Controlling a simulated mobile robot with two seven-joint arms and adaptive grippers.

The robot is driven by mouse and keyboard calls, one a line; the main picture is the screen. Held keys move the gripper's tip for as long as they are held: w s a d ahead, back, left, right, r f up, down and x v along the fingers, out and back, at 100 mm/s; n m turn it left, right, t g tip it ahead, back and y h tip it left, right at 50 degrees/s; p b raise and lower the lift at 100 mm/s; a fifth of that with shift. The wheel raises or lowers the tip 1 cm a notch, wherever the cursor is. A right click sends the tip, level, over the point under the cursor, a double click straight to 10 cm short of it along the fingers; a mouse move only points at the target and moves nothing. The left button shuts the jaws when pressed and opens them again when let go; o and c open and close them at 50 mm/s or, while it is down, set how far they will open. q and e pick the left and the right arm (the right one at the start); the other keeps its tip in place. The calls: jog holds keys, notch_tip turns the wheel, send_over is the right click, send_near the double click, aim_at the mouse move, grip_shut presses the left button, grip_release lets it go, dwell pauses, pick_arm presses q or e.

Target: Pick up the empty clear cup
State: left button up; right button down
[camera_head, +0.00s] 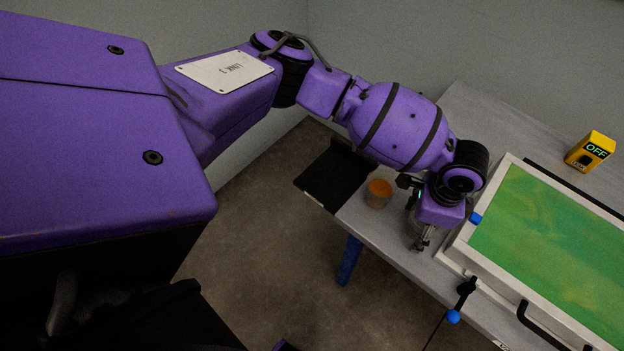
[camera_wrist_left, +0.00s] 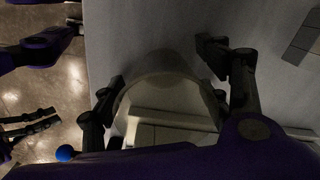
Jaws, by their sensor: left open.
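My left gripper (camera_head: 413,212) is open and low over the left end of the grey table in the head view. In the left wrist view a clear, empty-looking cup (camera_wrist_left: 160,76) stands between the two spread fingers of my left gripper (camera_wrist_left: 162,68). I see a gap on the upper right side; contact on the left side is hard to judge. In the head view the gripper mostly hides this cup. Dark jointed parts at the left of the wrist view may be my right gripper (camera_wrist_left: 30,121); its jaws are unclear.
A clear cup with orange contents (camera_head: 378,194) stands left of the gripper near the table's edge. A white-rimmed bath (camera_head: 461,250) of green liquid lies to the right, with a blue-knobbed lever (camera_head: 453,316) in front.

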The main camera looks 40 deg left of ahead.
pick_arm(q)
jog(key=c, duration=1.2)
jog(key=shift+r, duration=0.1)
